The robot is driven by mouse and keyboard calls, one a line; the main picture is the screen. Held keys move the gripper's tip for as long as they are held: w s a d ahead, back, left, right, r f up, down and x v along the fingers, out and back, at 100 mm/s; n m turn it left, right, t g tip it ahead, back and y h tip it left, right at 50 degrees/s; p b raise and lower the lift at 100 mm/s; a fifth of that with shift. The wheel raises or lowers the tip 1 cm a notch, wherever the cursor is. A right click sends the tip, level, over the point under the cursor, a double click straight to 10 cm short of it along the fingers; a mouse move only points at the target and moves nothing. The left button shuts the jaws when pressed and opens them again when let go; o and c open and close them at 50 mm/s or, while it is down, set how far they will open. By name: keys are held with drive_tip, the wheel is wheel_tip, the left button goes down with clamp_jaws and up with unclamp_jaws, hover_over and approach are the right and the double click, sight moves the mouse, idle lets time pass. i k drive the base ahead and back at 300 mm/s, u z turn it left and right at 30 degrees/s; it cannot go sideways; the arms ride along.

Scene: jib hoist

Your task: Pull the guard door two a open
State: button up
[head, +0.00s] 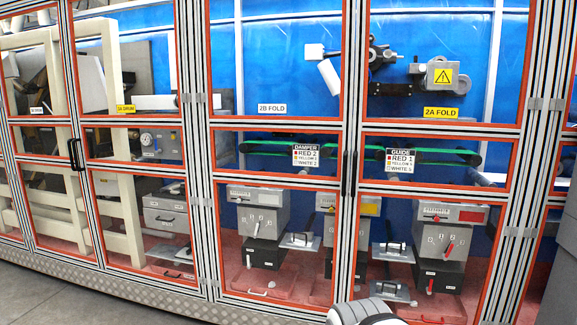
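The guard door two a (361,112) is the clear-panelled, aluminium-framed door with orange edging right of centre, with a yellow 2A FOLD label (440,112) seen in its upper part. It looks shut, flush with the door to its left. Dark upright handles (347,173) sit at the meeting edges of the two doors, at mid height. Hinges (545,104) show along its right side. A white and grey rounded part of my arm shows at the bottom edge, low in front of the doors. My gripper itself is not in view.
The neighbouring 2B FOLD door (208,115) and the doors further left look shut. Another black handle (75,154) is at the left. Behind the panels are green belts (270,143) and grey control boxes (440,240). Bare grey floor (40,300) shows at lower left.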

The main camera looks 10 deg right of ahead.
sight(518, 133)
drive_tip(key=z, duration=0.05)
drive_tip(key=i, duration=1.55)
drive_tip(key=z, duration=0.8)
drive_tip(key=i, duration=0.45)
drive_tip(key=z, duration=0.4)
drive_tip(key=k, duration=0.8)
drive_tip(key=z, duration=0.2)
drive_tip(key=i, duration=0.8)
drive_tip(key=u, duration=0.05)
